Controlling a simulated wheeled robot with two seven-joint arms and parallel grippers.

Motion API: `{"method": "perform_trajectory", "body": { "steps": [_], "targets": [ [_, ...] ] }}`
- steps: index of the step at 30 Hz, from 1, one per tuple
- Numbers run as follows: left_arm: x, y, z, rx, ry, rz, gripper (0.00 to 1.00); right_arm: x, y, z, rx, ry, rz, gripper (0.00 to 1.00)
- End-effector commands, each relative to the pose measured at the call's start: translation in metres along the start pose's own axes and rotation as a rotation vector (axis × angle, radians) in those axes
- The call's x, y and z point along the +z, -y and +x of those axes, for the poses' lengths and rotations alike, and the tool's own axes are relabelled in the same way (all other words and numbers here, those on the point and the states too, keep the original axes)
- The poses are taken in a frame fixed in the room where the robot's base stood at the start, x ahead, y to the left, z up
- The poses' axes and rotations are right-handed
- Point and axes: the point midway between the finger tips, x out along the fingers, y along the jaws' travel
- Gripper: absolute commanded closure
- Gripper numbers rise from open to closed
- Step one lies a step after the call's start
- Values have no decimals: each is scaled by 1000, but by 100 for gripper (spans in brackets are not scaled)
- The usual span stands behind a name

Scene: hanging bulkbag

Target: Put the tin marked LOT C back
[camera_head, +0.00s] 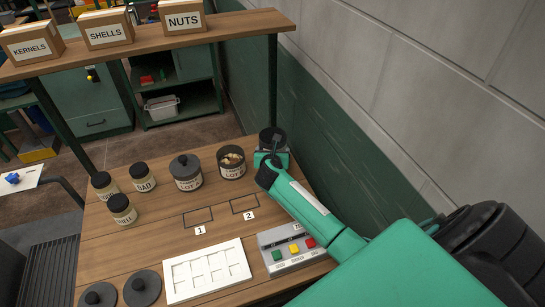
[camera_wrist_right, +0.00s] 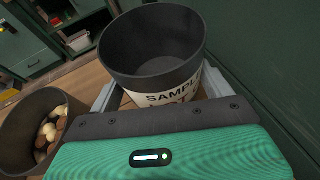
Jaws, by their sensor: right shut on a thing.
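A dark open tin (camera_wrist_right: 155,45) with a white "SAMPLE LOT" label is between the fingers of my right gripper (camera_wrist_right: 160,95); its last letter is hidden. It looks empty inside. In the head view this tin (camera_head: 271,137) is at the table's far right corner, with my right gripper (camera_head: 270,158) shut on it. I cannot tell whether it touches the table. To its left is an open tin (camera_head: 232,163) of nuts, also in the wrist view (camera_wrist_right: 40,130). Further left is a lidded tin (camera_head: 187,173). My left gripper is not in view.
Three small dark-lidded jars (camera_head: 143,177) stand at the left. Outlined squares 1 (camera_head: 198,217) and 2 (camera_head: 244,204) are empty. A white compartment tray (camera_head: 205,272), two loose lids (camera_head: 142,287) and a button box (camera_head: 291,248) are in front. A shelf with boxes is above; a wall is right.

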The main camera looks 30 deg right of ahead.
Motion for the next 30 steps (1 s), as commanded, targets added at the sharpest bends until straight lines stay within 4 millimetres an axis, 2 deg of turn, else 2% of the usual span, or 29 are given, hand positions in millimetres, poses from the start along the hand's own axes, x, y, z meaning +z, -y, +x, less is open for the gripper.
{"method": "perform_trajectory", "body": {
  "steps": [3, 7, 19, 20, 22, 30],
  "targets": [
    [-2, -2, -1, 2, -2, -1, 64, -17, 0, 7, -1, -2, -4, 46],
    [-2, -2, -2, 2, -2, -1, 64, -29, 0, 12, -1, -1, -3, 46],
    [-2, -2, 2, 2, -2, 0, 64, -35, 0, 14, 0, -1, 0, 46],
    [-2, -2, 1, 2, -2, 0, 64, -34, 0, 14, 0, 0, -1, 14],
    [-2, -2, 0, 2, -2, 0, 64, -34, 0, 14, 0, 0, -1, 0],
    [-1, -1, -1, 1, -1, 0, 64, -32, 0, 13, 0, 0, -1, 0]
  ]
}}
